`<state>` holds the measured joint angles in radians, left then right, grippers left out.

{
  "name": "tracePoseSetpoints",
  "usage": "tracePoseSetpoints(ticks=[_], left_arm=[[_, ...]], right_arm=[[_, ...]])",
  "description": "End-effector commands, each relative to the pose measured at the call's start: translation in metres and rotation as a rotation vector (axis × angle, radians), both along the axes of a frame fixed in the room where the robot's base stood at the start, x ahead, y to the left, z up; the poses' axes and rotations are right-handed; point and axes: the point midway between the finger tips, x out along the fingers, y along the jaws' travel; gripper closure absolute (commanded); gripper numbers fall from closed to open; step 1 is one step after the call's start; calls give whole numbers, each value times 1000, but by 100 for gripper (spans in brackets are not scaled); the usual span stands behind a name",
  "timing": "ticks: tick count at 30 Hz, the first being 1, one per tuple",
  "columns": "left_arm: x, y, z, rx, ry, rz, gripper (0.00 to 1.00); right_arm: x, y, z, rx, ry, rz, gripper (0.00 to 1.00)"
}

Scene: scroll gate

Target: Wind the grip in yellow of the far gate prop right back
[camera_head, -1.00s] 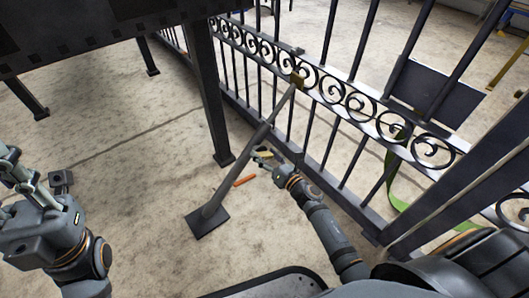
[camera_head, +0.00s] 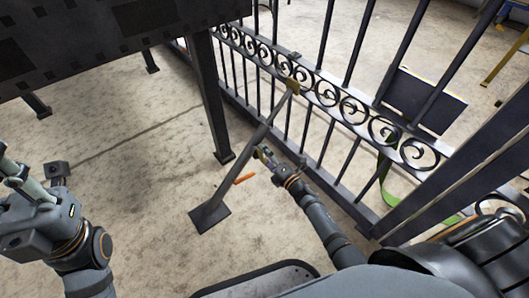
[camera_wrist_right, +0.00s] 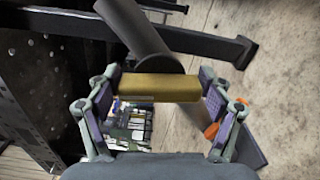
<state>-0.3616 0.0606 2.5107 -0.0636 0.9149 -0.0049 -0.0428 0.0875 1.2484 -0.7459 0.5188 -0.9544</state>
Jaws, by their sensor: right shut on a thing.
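A dark tube (camera_wrist_right: 135,30) meets the bar. My left gripper (camera_head: 35,185) is at the left edge, partly cut off, away from the prop.
The black scroll gate (camera_head: 345,108) runs diagonally behind the prop. A dark table-like frame (camera_head: 120,35) with legs stands at upper left. A small orange piece (camera_head: 244,178) shows near the post. Floor left of the foot plate is clear.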

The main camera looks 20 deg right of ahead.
Motion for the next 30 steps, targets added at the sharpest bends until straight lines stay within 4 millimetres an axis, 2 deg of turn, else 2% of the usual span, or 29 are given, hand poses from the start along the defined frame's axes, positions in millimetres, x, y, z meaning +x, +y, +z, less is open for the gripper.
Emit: tracePoseSetpoints(ticks=[9,27,28,30], left_arm=[[-1,1,10,-5,-4,-4,75],[0,1,10,-2,-1,-7,75],[0,1,10,-2,-1,-7,75],[0,1,10,-2,-1,-7,75]], right_arm=[[0,0,-1,128,47,-1,52],[0,-1,-2,161,60,-1,52],[0,-1,-2,161,60,-1,17],[0,-1,-2,160,59,-1,8]])
